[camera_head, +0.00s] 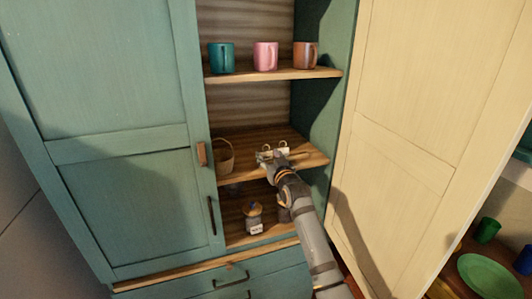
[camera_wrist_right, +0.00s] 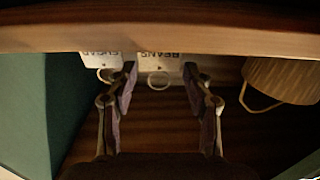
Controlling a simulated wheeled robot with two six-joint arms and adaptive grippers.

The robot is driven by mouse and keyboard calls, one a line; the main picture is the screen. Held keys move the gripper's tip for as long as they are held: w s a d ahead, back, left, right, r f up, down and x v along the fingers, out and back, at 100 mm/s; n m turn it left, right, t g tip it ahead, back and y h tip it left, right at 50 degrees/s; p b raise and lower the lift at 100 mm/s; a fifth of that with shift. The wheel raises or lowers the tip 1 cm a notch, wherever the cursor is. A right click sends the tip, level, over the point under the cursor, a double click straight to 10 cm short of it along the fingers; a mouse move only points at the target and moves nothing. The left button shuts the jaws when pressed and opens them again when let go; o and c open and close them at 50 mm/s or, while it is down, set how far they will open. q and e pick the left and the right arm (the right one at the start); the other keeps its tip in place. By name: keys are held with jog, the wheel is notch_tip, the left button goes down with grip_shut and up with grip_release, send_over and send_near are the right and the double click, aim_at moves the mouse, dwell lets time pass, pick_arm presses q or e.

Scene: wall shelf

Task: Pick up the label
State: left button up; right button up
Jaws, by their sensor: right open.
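Two white labels with wire rings are on the middle shelf. In the right wrist view, one label reads BEANS (camera_wrist_right: 160,59) upside down and the other seems to read SUGAR (camera_wrist_right: 100,58). In the head view a label (camera_head: 284,149) shows small and partly hidden behind my gripper. My right gripper (camera_head: 268,158) is over the middle shelf, open and empty. In the right wrist view its fingers (camera_wrist_right: 160,82) stand either side of the BEANS label's ring, apart from it. The left finger overlaps the space between the labels. My left gripper is out of view.
A wicker basket (camera_head: 224,157) stands left on the same shelf (camera_head: 240,175). Teal (camera_head: 221,57), pink (camera_head: 265,56) and brown (camera_head: 305,54) mugs stand on the shelf above. A labelled jar (camera_head: 254,218) stands below. The open cream door (camera_head: 420,110) bounds the right side.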

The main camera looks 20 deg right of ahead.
jog(key=shift+w+f, duration=0.1)
jog(key=shift+w, duration=0.65)
jog(key=shift+s, duration=0.1)
jog(key=c, duration=0.4)
